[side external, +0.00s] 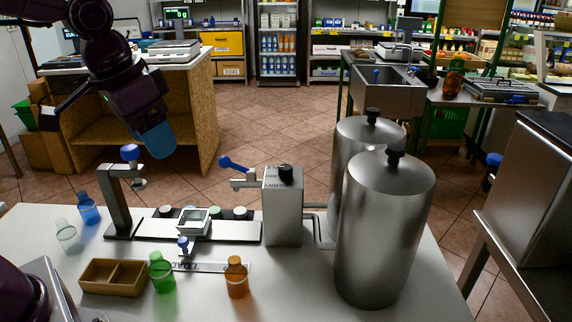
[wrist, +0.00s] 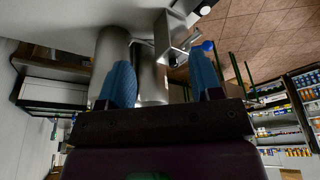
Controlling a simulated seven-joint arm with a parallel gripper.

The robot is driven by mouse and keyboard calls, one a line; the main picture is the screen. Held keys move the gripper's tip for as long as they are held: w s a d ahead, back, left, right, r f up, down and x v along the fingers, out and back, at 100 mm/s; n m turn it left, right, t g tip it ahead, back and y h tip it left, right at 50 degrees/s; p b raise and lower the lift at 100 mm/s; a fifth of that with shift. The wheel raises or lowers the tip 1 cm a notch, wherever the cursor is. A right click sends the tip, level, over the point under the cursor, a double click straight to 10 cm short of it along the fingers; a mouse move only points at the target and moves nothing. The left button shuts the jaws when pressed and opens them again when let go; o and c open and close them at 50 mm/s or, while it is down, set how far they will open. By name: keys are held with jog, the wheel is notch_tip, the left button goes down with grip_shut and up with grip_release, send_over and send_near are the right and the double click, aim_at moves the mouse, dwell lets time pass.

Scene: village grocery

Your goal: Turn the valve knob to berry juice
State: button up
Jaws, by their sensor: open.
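The valve knob (side external: 286,174) is a small black knob on top of the upright metal dispenser box (side external: 283,215). Lettering on the box top beside it is too small to read surely, and I cannot tell where the knob points. A blue-handled lever (side external: 233,164) sticks out from the box to the left. My gripper (side external: 158,142) is up in the air, left of the box and apart from it. In the wrist view its two blue fingers are spread (wrist: 162,78) with nothing held; the box (wrist: 171,38) shows beyond them.
Two steel tanks (side external: 386,225) stand right of the box. A clamp post (side external: 120,200) with a blue knob stands left. On the white table (side external: 330,300) are a brown divided tray (side external: 113,292), a green bottle (side external: 162,272), an orange bottle (side external: 236,278), and blue and clear bottles.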

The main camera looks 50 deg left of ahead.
jog(key=w+f+m+g, duration=0.1)
jog(key=w+m+g, duration=0.1)
jog(key=w, duration=0.9)
jog(key=m+g, duration=0.1)
jog(key=m, duration=0.8)
send_near(286, 167)
notch_tip(286, 167, down, 9)
jog(key=shift+w+f, duration=0.1)
jog(key=shift+f, duration=0.1)
jog(key=c, duration=0.9)
